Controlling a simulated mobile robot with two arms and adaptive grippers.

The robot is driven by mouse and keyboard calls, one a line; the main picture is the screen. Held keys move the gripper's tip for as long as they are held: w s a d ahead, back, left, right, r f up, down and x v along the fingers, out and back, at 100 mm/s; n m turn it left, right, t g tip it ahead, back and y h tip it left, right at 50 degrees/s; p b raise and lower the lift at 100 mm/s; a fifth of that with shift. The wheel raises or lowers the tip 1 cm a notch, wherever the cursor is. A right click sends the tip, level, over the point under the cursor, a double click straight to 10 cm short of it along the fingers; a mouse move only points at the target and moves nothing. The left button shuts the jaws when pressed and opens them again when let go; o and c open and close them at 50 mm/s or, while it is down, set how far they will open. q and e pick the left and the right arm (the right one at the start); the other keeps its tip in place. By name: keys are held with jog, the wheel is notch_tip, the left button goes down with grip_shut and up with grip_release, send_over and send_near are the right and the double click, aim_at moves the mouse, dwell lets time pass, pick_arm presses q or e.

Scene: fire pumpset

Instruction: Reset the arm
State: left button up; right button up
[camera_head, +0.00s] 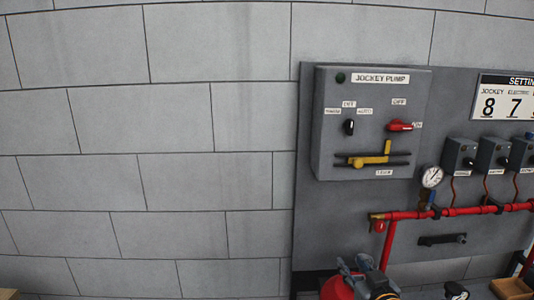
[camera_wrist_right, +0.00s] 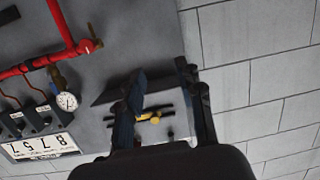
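My right gripper (camera_head: 354,268) shows at the bottom of the head view, below the grey jockey pump box (camera_head: 331,135) and apart from it. In the right wrist view its two dark fingers (camera_wrist_right: 160,75) stand apart with nothing held between them. The box, with its yellow lever (camera_wrist_right: 150,117), shows between and behind the fingers there, upside down. In the head view the box carries a yellow handle (camera_head: 370,160), a black knob (camera_head: 349,128) and a red knob (camera_head: 400,125). My left gripper is not in view.
Red pipes (camera_head: 455,210) with a pressure gauge (camera_head: 432,177) run along the grey panel at right. Small switch boxes (camera_head: 490,153) and a settings sign (camera_head: 507,98) sit above them. The grey block wall (camera_head: 150,130) at left is bare.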

jog(key=s+f+g, duration=0.6)
jog(key=s+f, duration=0.8)
jog(key=s+f+g+h, duration=0.1)
jog(key=s+f+g, duration=0.2)
jog(key=s, duration=0.6)
jog(key=s+f+g, duration=0.3)
jog(key=s+f, duration=0.1)
jog(key=s, duration=0.6)
notch_tip(320, 180, down, 30)
jog(key=s+g+b, duration=0.1)
jog(key=s+b, duration=0.1)
jog(key=b, duration=0.2)
jog(key=s+d+f+g+b, duration=0.1)
jog(key=s+d+f+b, duration=0.1)
jog(key=s+f, duration=1.4)
notch_tip(320, 180, down, 3)
jog(key=shift+s+d+f+n+g+h+b, duration=0.1)
jog(key=shift+s+d+n+g+h+b, duration=0.1)
jog(key=shift+d+n+g+h+b, duration=0.15)
